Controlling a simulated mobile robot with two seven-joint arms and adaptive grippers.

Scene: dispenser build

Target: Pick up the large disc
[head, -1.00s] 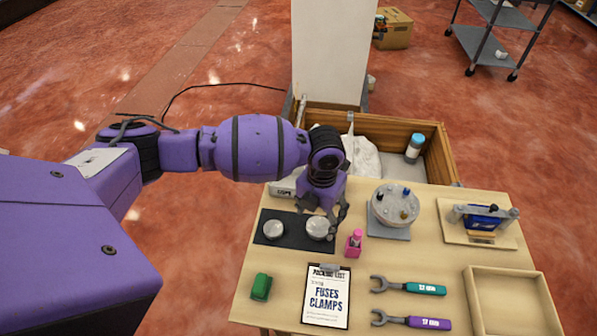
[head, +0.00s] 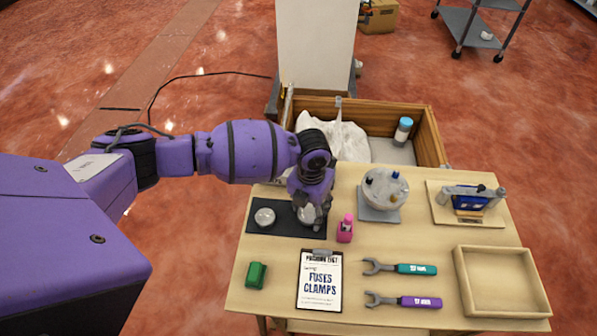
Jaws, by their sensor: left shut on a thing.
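The large disc (head: 305,213) is a pale metal round piece on the right part of a black mat (head: 285,231). My left gripper (head: 311,214) is down over it, with its fingers shut around its sides. The fingers and wrist hide much of the disc, and I cannot tell whether it is clear of the mat. A smaller pale disc (head: 264,217) lies on the left part of the same mat, apart from the gripper. My right gripper is not in view.
A pink bottle (head: 345,229) stands just right of the gripper. A round white device (head: 385,189) is beyond it. A clipboard (head: 320,281), a green block (head: 256,275), two wrenches (head: 402,268) and an empty wooden tray (head: 460,285) occupy the table front. A wooden crate (head: 428,135) stands behind.

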